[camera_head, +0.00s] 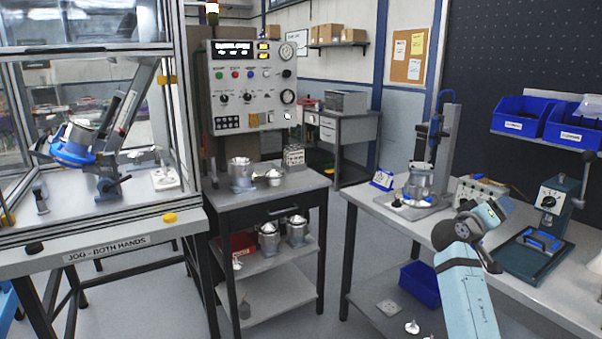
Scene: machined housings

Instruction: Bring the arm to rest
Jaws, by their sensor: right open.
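My right arm (467,290), light blue with dark joints, rises from the bottom right in front of the right-hand workbench (385,210). My right gripper (490,259) is mostly hidden by the arm; a small dark part shows beside it, over the bench. It is open, and I see nothing held in it. My left arm and left gripper are not in view.
A fixture with a metal housing (420,183) stands behind my arm. A dark green press (557,200) stands to the right. Blue bins (519,117) hang above. Left are a cart (282,184) with metal parts and a glazed cell (183,100). Open floor lies between cart and bench.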

